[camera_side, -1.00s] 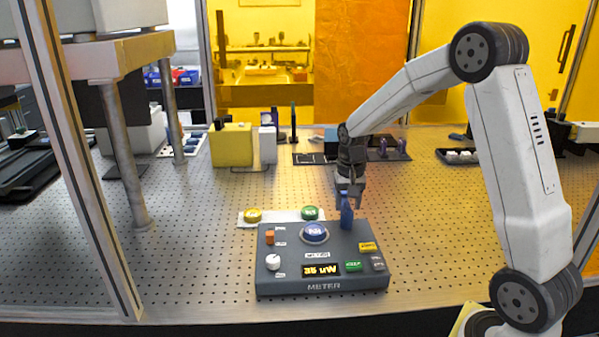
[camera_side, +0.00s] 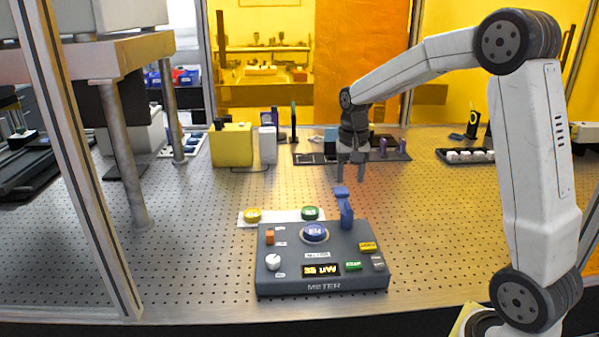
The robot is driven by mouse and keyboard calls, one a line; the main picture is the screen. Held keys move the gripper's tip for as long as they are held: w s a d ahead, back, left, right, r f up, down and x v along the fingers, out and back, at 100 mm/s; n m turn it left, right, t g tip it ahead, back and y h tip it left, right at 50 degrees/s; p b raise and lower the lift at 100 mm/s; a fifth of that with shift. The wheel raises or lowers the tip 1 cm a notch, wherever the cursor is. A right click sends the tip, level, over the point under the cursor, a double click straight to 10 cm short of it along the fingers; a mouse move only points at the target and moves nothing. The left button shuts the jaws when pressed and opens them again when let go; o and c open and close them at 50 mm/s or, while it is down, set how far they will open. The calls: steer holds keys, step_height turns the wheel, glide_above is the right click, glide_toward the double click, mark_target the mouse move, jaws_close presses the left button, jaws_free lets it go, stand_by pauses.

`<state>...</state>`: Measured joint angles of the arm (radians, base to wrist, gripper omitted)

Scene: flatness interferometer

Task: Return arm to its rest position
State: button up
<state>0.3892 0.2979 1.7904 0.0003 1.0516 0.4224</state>
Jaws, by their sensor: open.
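My gripper (camera_side: 351,178) points down with its two fingers apart and nothing between them. It hangs in the air above and behind the blue lever (camera_side: 345,208), clear of it. The blue lever stands up at the back right of the dark grey meter box (camera_side: 320,287). The box also carries a round blue button (camera_side: 314,232), a lit yellow display (camera_side: 321,270), a white knob (camera_side: 273,262), an orange switch (camera_side: 270,237), a yellow button (camera_side: 367,247) and a green button (camera_side: 353,266).
A white plate (camera_side: 283,216) with a yellow button and a green button lies behind the box. A yellow block (camera_side: 231,146) stands at the back left. A dark tray (camera_side: 468,156) with white pieces sits at right. The perforated table (camera_side: 440,230) is bare at right.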

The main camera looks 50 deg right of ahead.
steer(key=s+a+f+n, duration=0.1)
steer(key=a, duration=0.2)
steer(key=s+a+f+n, duration=0.2)
steer(key=a, duration=0.1)
steer(key=s+a+f+n+t, duration=0.1)
steer(key=a+f, duration=0.1)
steer(key=a, duration=0.1)
steer(key=shift+s+a+f+n, duration=0.15)
steer(key=shift+a+n, duration=0.05)
steer(key=shift+n, duration=0.1)
steer(key=s+a+f+n, duration=0.1)
steer(key=s+a, duration=0.1)
steer(key=s+a+f+n+t, duration=0.1)
steer(key=s+a+f+n, duration=0.1)
steer(key=s, duration=0.1)
steer(key=s+a+f+n, duration=0.1)
steer(key=s+a, duration=0.1)
steer(key=a, duration=0.1)
steer(key=shift+s+f+n+t, duration=0.3)
steer(key=shift+s+f, duration=0.05)
